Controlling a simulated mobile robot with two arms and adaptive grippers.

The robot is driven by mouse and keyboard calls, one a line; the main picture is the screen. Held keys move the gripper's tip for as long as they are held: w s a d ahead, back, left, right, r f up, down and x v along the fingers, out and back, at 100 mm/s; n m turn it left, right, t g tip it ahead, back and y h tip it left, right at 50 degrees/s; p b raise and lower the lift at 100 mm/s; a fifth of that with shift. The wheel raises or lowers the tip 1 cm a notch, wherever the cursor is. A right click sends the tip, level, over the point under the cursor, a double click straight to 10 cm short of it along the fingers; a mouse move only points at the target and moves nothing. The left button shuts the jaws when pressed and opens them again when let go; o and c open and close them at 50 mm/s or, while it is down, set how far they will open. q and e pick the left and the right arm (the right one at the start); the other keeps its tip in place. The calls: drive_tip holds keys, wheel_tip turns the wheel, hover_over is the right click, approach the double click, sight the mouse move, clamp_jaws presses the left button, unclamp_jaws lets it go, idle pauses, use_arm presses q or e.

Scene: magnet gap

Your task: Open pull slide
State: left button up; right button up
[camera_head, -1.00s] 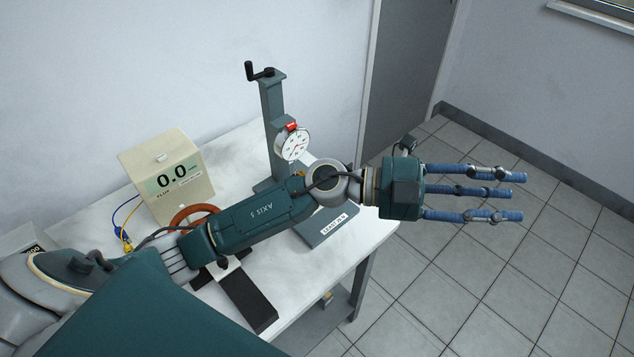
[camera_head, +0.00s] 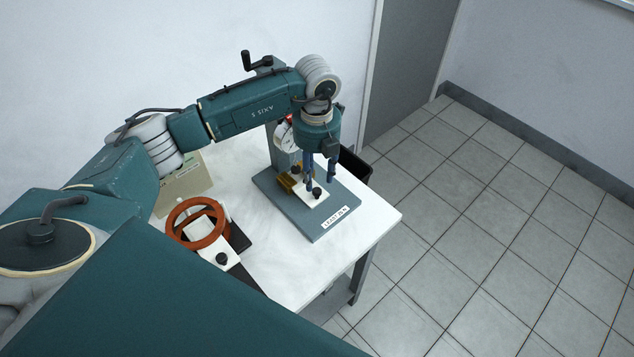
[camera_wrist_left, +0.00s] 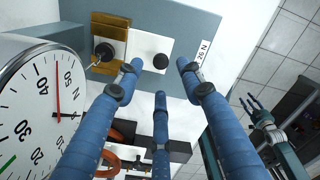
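A white slide plate (camera_head: 322,201) with a black knob (camera_head: 317,193) lies on a grey base (camera_head: 312,229). A brass block (camera_head: 288,184) sits at its left end. My left gripper (camera_head: 320,183) points down just above the plate, its three blue fingers spread and empty. In the left wrist view the black knob (camera_wrist_left: 160,62) lies between the spread fingertips of the left gripper (camera_wrist_left: 158,74), with no clear contact. The white plate (camera_wrist_left: 146,46) and brass block (camera_wrist_left: 108,30) also show there. My right gripper (camera_wrist_left: 254,108) appears at the right of the wrist view, fingers apart, empty.
A dial gauge (camera_head: 284,136) on a grey column stands close behind the fingers. An orange ring (camera_head: 198,223) and another white plate with a black knob (camera_head: 221,258) are at the left. The table front (camera_head: 300,275) is clear.

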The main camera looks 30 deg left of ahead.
sight(317, 190)
use_arm(q)
drive_tip(key=shift+f+p, duration=0.5)
drive_tip(key=shift+f, duration=2.2)
clamp_jaws()
